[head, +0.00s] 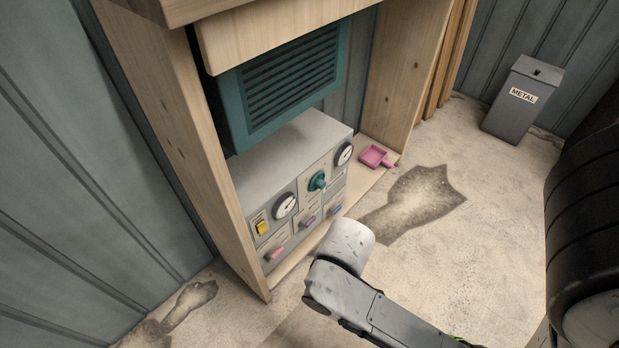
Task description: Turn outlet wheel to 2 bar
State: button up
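A teal wheel (318,181) is on the front of a grey control box (292,150) inside a wooden cabinet. It is the only wheel that I can see; its label is too small to read. One round white gauge (285,206) is to its left and another gauge (344,153) is to its right. Their needle readings are too small to tell. My grey arm is in front of the cabinet at lower middle, apart from the wheel in the picture. My gripper is not visible.
A yellow switch (262,224) and pink (274,254), purple (308,221) and blue (335,210) handles are on the box. Wooden side walls (400,70) flank it. A pink dustpan-like tray (374,156) lies right of it. A grey METAL bin (520,100) stands at upper right.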

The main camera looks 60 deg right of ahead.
aim_at(319, 182)
jog(key=k+j+z, duration=0.1)
jog(key=z, duration=1.55)
jog(key=k+l, duration=0.05)
